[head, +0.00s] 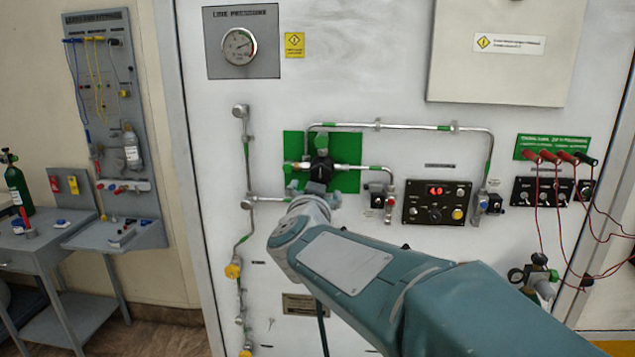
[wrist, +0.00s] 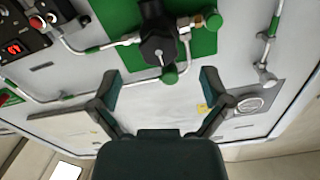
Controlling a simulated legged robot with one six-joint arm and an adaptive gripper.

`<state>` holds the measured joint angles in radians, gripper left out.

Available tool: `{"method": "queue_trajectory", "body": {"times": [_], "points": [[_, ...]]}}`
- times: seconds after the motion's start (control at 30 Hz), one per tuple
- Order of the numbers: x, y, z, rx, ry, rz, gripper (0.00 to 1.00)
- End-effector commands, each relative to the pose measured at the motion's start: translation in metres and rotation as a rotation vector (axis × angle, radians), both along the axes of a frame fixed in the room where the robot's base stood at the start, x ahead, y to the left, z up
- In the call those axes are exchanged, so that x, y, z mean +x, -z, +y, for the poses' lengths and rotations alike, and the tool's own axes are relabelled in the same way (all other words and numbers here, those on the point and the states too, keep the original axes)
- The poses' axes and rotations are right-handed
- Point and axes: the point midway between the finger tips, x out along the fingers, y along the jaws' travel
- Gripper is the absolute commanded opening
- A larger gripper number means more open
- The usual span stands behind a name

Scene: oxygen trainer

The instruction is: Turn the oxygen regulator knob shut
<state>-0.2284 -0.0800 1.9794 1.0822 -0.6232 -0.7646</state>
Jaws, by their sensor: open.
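The oxygen regulator knob (head: 321,168) is black with a pale pointer line. It sits on a green backing plate (head: 348,150) on the white wall panel, among metal pipes. In the wrist view the knob (wrist: 158,46) is at top centre, above the gap between my fingertips. My gripper (wrist: 158,80) is open and empty, with its fingers spread wider than the knob. In the head view my gripper (head: 313,190) is just below the knob, partly hidden by my wrist. I cannot tell how far the fingertips are from the knob.
Pipes with green bands (head: 400,125) run around the plate. A control box with a red display (head: 437,202) is to its right. A pressure gauge (head: 238,46) is at upper left. Red cables (head: 560,200) hang at right. A grey side table (head: 60,245) stands at left.

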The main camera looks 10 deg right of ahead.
Motion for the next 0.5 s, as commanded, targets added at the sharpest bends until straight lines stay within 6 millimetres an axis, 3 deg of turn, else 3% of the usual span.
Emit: {"method": "queue_trajectory", "body": {"times": [0.2,0.5], "points": [[-0.038,0.000,0.014,0.001,-0.003,0.000,0.98],[-0.053,0.001,0.018,-0.001,0.000,0.001,0.98]]}}
